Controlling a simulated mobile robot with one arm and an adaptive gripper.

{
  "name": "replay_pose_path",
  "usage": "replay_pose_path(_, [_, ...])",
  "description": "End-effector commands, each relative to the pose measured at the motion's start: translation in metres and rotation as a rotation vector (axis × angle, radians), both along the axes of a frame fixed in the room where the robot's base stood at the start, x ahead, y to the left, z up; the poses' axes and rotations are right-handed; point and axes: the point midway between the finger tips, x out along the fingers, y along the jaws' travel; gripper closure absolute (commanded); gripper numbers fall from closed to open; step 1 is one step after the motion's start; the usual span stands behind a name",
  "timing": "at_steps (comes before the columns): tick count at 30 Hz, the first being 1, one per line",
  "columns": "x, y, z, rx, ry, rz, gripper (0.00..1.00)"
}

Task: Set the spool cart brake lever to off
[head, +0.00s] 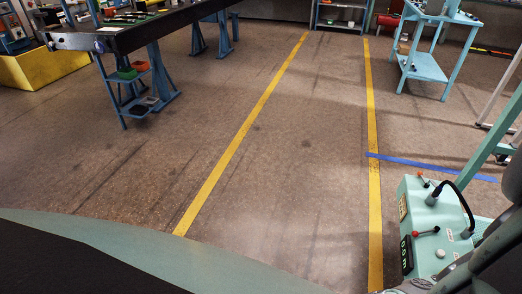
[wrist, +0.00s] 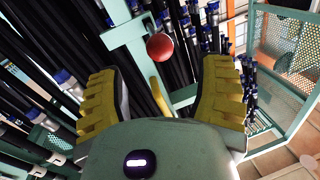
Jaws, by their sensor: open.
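In the wrist view, a red ball knob (wrist: 160,47) shows just beyond my gripper (wrist: 163,80), roughly centred in the gap between the fingers. It looks like the brake lever's end, but its shaft is not clear, so I cannot tell its setting. The yellow ribbed fingers stand wide apart with nothing between them, and the knob is apart from both. A pale green frame bar (wrist: 128,33) lies beside the knob. In the head view neither my gripper nor a spool cart can be made out clearly.
Black hoses (wrist: 60,45) with blue fittings crowd the wrist view, and a green perforated panel (wrist: 285,45) stands at right. In the head view, a green machine (head: 430,225) with a small red-knobbed lever stands lower right. Open floor (head: 290,150) with yellow lines lies ahead; a workbench (head: 130,35) stands left.

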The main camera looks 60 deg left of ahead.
Motion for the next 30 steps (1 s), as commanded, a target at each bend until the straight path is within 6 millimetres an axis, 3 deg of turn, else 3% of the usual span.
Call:
replay_pose_path(7, [0.03, -0.026, 0.0, -0.001, 0.0, 0.0, 0.33])
replay_pose_path(15, [0.049, -0.043, 0.0, 0.0, 0.0, -0.001, 0.33])
replay_pose_path(27, [0.052, -0.046, -0.001, 0.001, 0.003, -0.001, 0.33])
replay_pose_path(28, [0.052, -0.046, -0.001, 0.001, 0.003, -0.001, 0.29])
replay_pose_path(30, [0.052, -0.046, -0.001, 0.001, 0.003, 0.0, 0.36])
